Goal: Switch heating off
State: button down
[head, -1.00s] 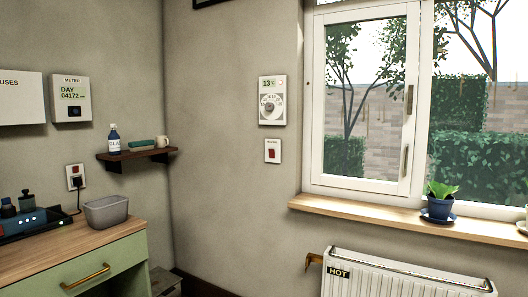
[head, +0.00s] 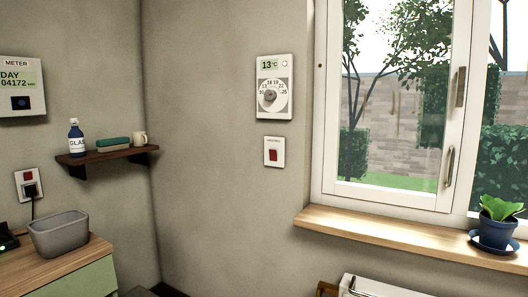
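A white wall thermostat (head: 274,87) hangs left of the window, with a display reading 13 °C and a round numbered dial (head: 270,96). A small pale red ring shows beside the display. Below it is a white wall switch (head: 274,152) with a dark red rocker; its small label is too blurred to read, and I cannot tell which way the rocker is set. Only the top of the white radiator (head: 385,289) shows at the bottom edge, with a brown valve part (head: 327,289) at its left. My gripper is not in view.
A window sill (head: 400,235) with a potted plant (head: 497,222) juts out on the right. A dark shelf (head: 105,155) holds a bottle and mug. A socket (head: 30,186), a meter (head: 22,86) and a cabinet with a grey basket (head: 72,236) are left.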

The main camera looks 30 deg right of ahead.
aim_at(273, 153)
jog(key=i+l, duration=0.65)
jog(key=i+l+u, duration=0.1)
jog(key=i+l, duration=0.5)
jog(key=l, duration=0.15)
